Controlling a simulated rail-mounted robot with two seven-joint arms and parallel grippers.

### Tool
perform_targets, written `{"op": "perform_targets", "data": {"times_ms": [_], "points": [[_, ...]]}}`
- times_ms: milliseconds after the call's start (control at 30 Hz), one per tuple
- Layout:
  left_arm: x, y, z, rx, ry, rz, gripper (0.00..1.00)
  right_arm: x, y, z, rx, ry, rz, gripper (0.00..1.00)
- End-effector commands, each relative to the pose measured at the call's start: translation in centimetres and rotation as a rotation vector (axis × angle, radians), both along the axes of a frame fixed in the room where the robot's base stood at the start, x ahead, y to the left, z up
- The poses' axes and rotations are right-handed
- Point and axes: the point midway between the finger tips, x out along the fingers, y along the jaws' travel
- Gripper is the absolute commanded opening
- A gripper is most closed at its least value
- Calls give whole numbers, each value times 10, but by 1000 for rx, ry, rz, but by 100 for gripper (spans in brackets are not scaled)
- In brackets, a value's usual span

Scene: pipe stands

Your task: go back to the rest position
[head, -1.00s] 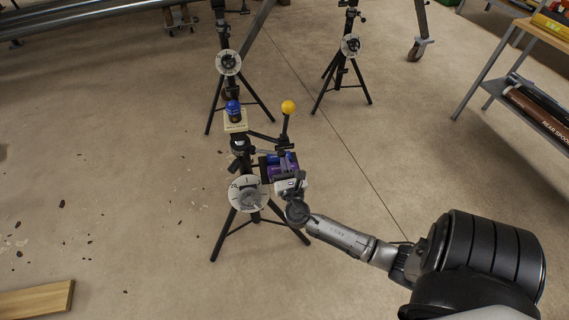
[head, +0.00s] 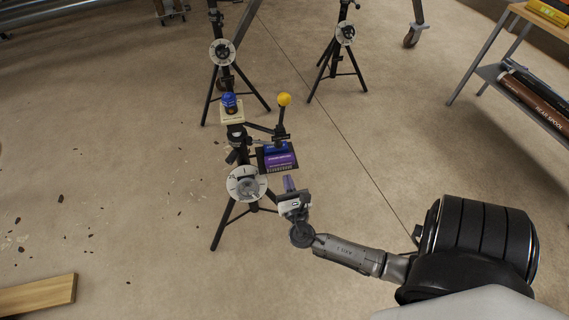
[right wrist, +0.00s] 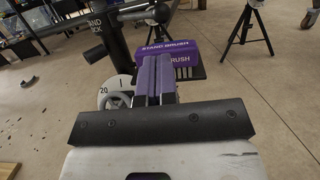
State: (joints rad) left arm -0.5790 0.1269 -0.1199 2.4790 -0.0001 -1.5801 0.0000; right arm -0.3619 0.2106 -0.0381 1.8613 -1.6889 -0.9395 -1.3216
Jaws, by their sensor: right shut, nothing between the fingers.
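My right gripper (head: 289,184) is just in front of and below the stand's side holder in the head view. Its purple-padded fingers (right wrist: 155,78) are together with nothing between them in the right wrist view. A purple box lettered "STAND BRUSH" (head: 280,161) sits on the stand's side holder, beyond the fingertips and apart from them; it also shows in the right wrist view (right wrist: 180,53). My left gripper is in neither view.
The near pipe stand (head: 232,215) has a white dial (head: 246,184), a blue-topped piece (head: 229,101) and a yellow ball (head: 284,99) on a post. Two more stands (head: 220,52) (head: 345,34) are behind. A shelf (head: 520,75) is at right.

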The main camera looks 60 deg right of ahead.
Motion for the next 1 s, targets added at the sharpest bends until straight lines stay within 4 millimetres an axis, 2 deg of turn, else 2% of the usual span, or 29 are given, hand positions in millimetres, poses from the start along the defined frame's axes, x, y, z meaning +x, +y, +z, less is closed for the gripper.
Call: {"op": "perform_targets", "data": {"times_ms": [200,400,767,867,1000], "points": [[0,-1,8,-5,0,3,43,-21,23,-5,1,1,-1,0],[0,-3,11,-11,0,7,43,-30,33,-8,0,0,0,0],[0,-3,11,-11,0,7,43,-32,35,-9,10,-11,2,0],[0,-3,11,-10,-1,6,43,-32,35,-9,56,-61,13,0],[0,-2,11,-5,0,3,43,-38,29,-10,202,-220,-3,0]]}}
